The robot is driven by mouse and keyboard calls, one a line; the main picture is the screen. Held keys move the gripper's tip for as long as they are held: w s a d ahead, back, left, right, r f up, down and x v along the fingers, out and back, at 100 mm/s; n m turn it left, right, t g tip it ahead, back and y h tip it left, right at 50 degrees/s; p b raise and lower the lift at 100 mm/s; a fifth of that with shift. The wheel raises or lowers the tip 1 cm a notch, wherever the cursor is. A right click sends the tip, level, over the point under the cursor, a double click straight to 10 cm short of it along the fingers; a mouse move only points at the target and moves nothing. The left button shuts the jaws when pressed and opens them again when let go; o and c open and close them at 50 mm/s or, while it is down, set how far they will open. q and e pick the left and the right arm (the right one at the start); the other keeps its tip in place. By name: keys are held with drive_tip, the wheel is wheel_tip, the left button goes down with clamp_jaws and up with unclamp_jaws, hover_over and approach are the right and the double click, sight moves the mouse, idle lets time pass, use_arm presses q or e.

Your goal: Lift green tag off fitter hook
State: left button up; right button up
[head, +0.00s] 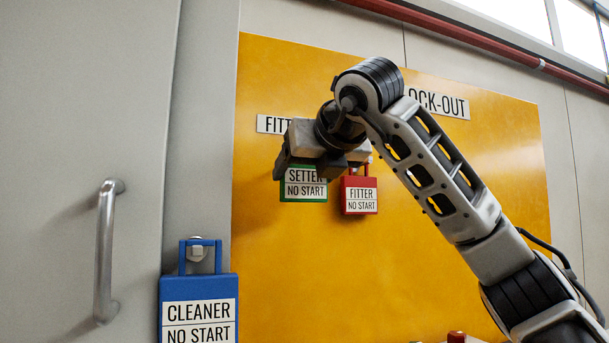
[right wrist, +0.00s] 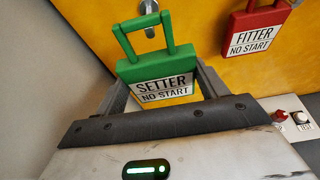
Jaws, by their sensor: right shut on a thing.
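The green tag (head: 303,190) reads "SETTER NO START" and is upright in front of the yellow board, below the partly covered "FITT..." label (head: 270,124). In the right wrist view the green tag (right wrist: 158,70) sits between the two fingers of my right gripper (right wrist: 163,92), which is shut on its body. In the head view my right gripper (head: 308,166) covers the tag's top and the hook. In the right wrist view a metal hook (right wrist: 149,8) shows at the tag's shackle. I cannot tell whether the shackle still rests on it. My left gripper is out of view.
A red tag (head: 359,195) reading "FITTER NO START" hangs close to the right of the green one. A blue tag (head: 198,308) reading "CLEANER NO START" hangs lower left, near a metal door handle (head: 107,250). The yellow board (head: 330,270) below is mostly bare.

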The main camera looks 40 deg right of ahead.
sight(307, 182)
drive_tip(key=shift+s+a+b, duration=0.2)
drive_tip(key=shift+s+b, duration=0.05)
drive_tip(key=shift+s, duration=0.5)
drive_tip(key=shift+s+a+b, duration=0.15)
drive_tip(key=shift+s+b, duration=0.05)
drive_tip(key=shift+s, duration=0.55)
drive_tip(key=shift+s+a+b, duration=0.2)
drive_tip(key=shift+s+b, duration=0.05)
drive_tip(key=shift+s, duration=0.5)
